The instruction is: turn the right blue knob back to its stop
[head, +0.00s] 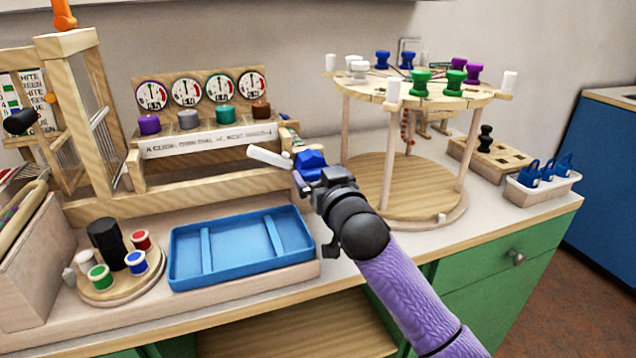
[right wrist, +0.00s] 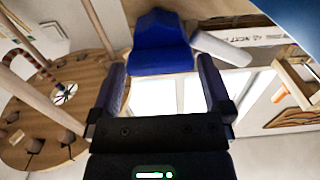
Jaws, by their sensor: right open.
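The right blue knob (head: 312,160) sits at the right end of the wooden dial stand, beside a white bar (head: 268,156). In the right wrist view the blue knob (right wrist: 160,42) shows ahead of my right gripper (right wrist: 162,68), roughly centred between the two spread fingers. The fingers are open and hold nothing. In the head view my right gripper (head: 312,184) is close in front of the knob, and its body hides part of the area below it. I cannot tell whether a finger touches the knob. My left gripper is not in view.
The dial stand (head: 215,135) carries several gauges and coloured knobs. A blue tray (head: 240,270) lies in front of it. A round wooden tower (head: 420,95) with coloured spools stands close to the right of my arm. A round holder (head: 120,288) with small pots is at left.

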